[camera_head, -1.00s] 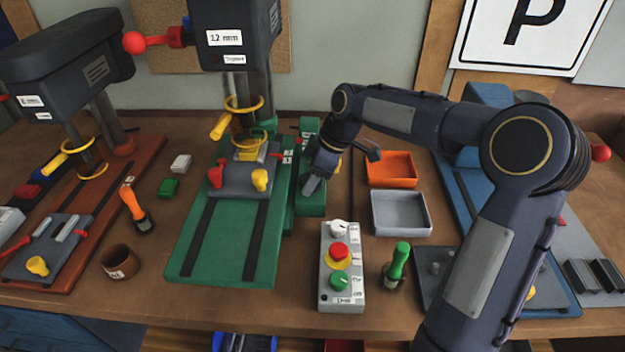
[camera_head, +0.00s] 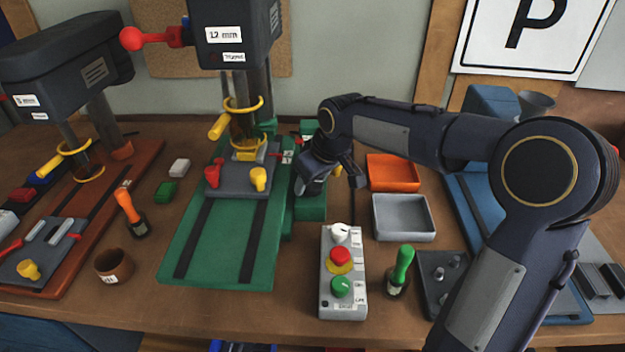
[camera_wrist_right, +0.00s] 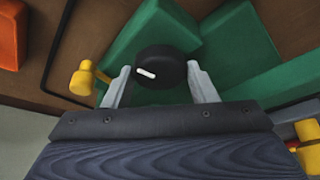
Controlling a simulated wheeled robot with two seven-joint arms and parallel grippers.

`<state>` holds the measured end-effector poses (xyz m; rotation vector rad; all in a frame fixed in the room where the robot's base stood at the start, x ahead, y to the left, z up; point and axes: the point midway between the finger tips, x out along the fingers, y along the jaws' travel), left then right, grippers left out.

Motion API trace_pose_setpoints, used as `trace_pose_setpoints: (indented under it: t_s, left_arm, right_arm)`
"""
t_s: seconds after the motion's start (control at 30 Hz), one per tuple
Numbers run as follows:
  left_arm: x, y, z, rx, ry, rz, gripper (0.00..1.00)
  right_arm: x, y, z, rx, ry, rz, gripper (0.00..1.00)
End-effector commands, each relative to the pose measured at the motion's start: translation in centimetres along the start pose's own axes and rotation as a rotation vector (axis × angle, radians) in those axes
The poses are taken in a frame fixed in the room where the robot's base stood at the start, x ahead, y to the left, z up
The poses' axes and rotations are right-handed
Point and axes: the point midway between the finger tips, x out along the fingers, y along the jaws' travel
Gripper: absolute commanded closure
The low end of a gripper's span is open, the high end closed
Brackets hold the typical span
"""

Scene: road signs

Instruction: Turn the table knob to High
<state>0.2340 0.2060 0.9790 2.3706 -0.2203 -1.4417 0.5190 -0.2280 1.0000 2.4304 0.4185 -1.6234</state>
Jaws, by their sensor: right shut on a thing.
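The round black knob (camera_wrist_right: 160,64) with a white pointer line is on the green block of the middle drill press, seen in the right wrist view. My right gripper (camera_wrist_right: 160,78) has one finger on each side of the knob and is shut on it. In the head view the right gripper (camera_head: 311,184) is at the green block (camera_head: 311,207), and its hand hides the knob. I cannot make out a High label. My left gripper is not in view.
A grey control box (camera_head: 342,305) with a white knob and red and green buttons stands in front. An orange tray (camera_head: 394,172) and a grey tray (camera_head: 403,218) lie to the right. A yellow-tipped lever (camera_wrist_right: 82,78) is close beside the gripper.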

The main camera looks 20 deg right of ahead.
Motion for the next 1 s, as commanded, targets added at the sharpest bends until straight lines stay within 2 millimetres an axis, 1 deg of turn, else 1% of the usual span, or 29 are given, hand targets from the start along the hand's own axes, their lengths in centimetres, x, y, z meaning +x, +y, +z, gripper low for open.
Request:
trace_pose_setpoints:
  t_s: [0.47,0.5,0.63,0.67,0.9,1.0]
  left_arm:
    - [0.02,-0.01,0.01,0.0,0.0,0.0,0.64]
    - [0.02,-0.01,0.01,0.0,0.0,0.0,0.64]
    - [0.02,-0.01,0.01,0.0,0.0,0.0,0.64]
    - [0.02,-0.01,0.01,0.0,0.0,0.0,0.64]
    - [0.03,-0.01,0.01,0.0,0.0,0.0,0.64]
    - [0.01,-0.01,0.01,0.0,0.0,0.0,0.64]
  right_arm:
    - [-0.11,0.05,-0.1,0.017,0.003,0.007,0.71]
    - [-0.11,0.05,-0.1,0.017,0.003,0.007,0.45]
    - [-0.08,0.03,-0.07,0.016,0.002,0.007,0.28]
    - [-0.07,0.03,-0.06,0.016,0.002,0.007,0.27]
    - [-0.08,0.01,-0.03,0.015,0.001,0.006,0.27]
    - [-0.68,0.01,-0.06,0.015,0.002,0.007,0.27]
